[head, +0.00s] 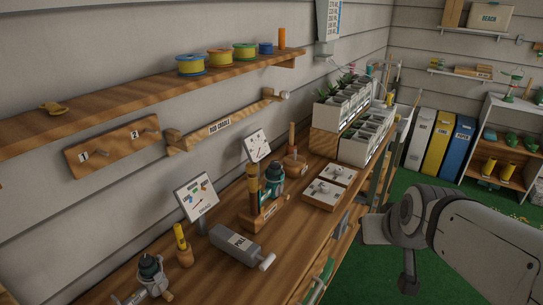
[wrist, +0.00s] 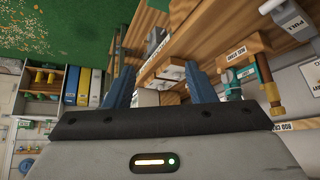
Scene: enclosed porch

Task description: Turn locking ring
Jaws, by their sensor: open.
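A teal fishing reel (head: 275,175) sits with an upright wood-and-brass rod butt (head: 253,187) on a wooden rod stand (head: 262,216) in the middle of the bench. The locking ring is too small to tell apart on the rod butt. In the wrist view, the teal reel (wrist: 262,74) and the brass-and-wood rod butt (wrist: 271,95) show at the right, turned over in the picture. My gripper (wrist: 160,70) is open and empty, its two blue fingers wide apart, and the reel is outside them. In the head view, my arm is at the right, apart from the stand.
A grey box marked PULL (head: 235,244) stands in front of the stand. A drag sign (head: 197,197) and another reel (head: 151,272) are to the left. White trays (head: 329,190) and planters (head: 365,148) are to the right. A shelf (head: 130,97) runs along the wall above.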

